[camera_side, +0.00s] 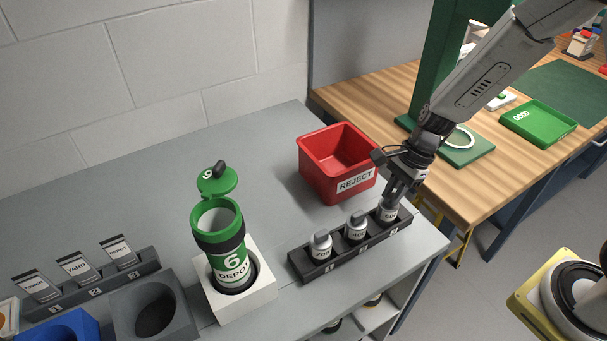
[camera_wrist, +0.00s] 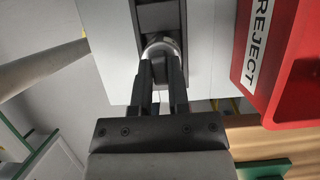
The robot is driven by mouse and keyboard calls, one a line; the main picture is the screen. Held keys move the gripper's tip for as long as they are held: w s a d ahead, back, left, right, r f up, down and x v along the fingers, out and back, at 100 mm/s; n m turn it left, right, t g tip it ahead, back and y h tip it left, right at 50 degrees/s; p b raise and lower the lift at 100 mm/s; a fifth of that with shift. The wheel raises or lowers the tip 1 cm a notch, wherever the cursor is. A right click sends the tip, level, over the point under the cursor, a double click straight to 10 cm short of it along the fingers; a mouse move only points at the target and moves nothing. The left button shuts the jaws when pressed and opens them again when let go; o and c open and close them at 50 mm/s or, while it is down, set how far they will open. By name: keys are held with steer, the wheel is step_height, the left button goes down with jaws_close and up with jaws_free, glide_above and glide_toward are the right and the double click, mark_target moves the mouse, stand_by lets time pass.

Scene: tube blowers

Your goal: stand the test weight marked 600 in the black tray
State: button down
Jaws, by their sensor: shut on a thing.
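A dark tray (camera_side: 343,251) with a row of slots stands at the front right of the grey bench. The rightmost weight (camera_side: 389,213), whose label is partly legible and looks like 600, stands upright at its right end. My gripper (camera_side: 392,197) points down over this weight and is shut on its top. In the wrist view my gripper (camera_wrist: 161,68) has its fingers at the pale round weight (camera_wrist: 160,43), with the dark tray (camera_wrist: 159,17) beyond. The weights marked 200 (camera_side: 320,247) and 400 (camera_side: 356,229) stand in the same tray.
A red REJECT bin (camera_side: 340,165) stands close behind the tray; it also shows in the wrist view (camera_wrist: 300,90). A green open canister (camera_side: 228,255) stands in a white block (camera_side: 243,305) to the left. The bench's right edge is close to my gripper.

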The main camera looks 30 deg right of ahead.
steer(key=shift+f, duration=0.1)
stand_by(0.3)
steer(key=c, duration=0.6)
jaws_free()
steer(key=shift+f, duration=0.1)
steer(key=shift+r, duration=0.2)
steer(key=v, duration=1.2)
steer(key=s+f+n+t+h, duration=0.2)
steer(key=s+n, duration=0.5)
steer(key=n, duration=1.1)
steer(key=f+h, duration=0.1)
steer(key=h, duration=0.1)
steer(key=shift+s+d+f+t+h, duration=0.15)
steer(key=shift+s+f+t+h, duration=0.15)
steer(key=shift+s, duration=0.1)
